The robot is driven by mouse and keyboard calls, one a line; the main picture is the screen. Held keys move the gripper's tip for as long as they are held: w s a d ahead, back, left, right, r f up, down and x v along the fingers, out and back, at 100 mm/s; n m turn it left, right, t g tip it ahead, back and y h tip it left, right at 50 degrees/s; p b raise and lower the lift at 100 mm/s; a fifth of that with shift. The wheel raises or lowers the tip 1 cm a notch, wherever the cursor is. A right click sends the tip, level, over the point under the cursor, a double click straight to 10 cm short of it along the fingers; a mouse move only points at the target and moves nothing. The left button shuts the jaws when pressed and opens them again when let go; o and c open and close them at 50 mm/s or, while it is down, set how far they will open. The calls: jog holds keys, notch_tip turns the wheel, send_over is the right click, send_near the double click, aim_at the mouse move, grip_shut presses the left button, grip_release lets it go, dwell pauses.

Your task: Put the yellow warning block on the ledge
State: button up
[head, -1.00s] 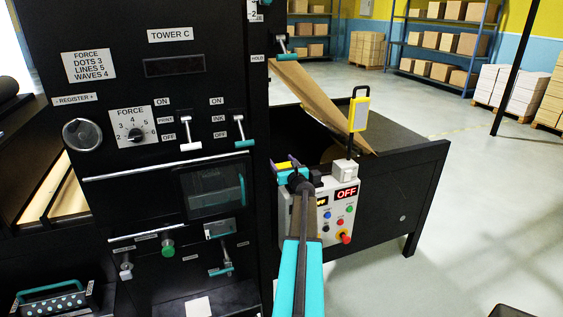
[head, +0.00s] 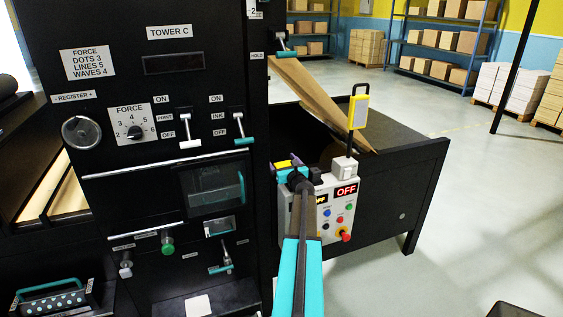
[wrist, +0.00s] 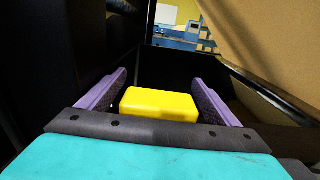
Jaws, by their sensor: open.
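The yellow warning block (wrist: 160,104) sits between the two purple fingers of my gripper (wrist: 158,78) in the wrist view. The fingers are open, one on each side of the block. What lies under the block is hidden. In the head view my gripper (head: 288,163) is just right of the black tower, above the control box, with a little of the block's yellow showing. A dark ledge (head: 235,298) juts out low on the tower; I cannot tell whether it is the ledge meant.
The control box (head: 325,212) with a red OFF display is just right of my arm. A brown paper sheet (head: 315,92) slopes down into the black bin (head: 395,195). A yellow-framed tag (head: 358,112) stands on a post. Open floor lies to the right.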

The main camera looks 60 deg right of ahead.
aim_at(283, 163)
jog(key=shift+r, duration=0.15)
jog(key=shift+b+v, duration=0.45)
jog(key=shift+v, duration=1.1)
jog(key=shift+b+v, duration=1.4)
jog(key=shift+v, duration=3.05)
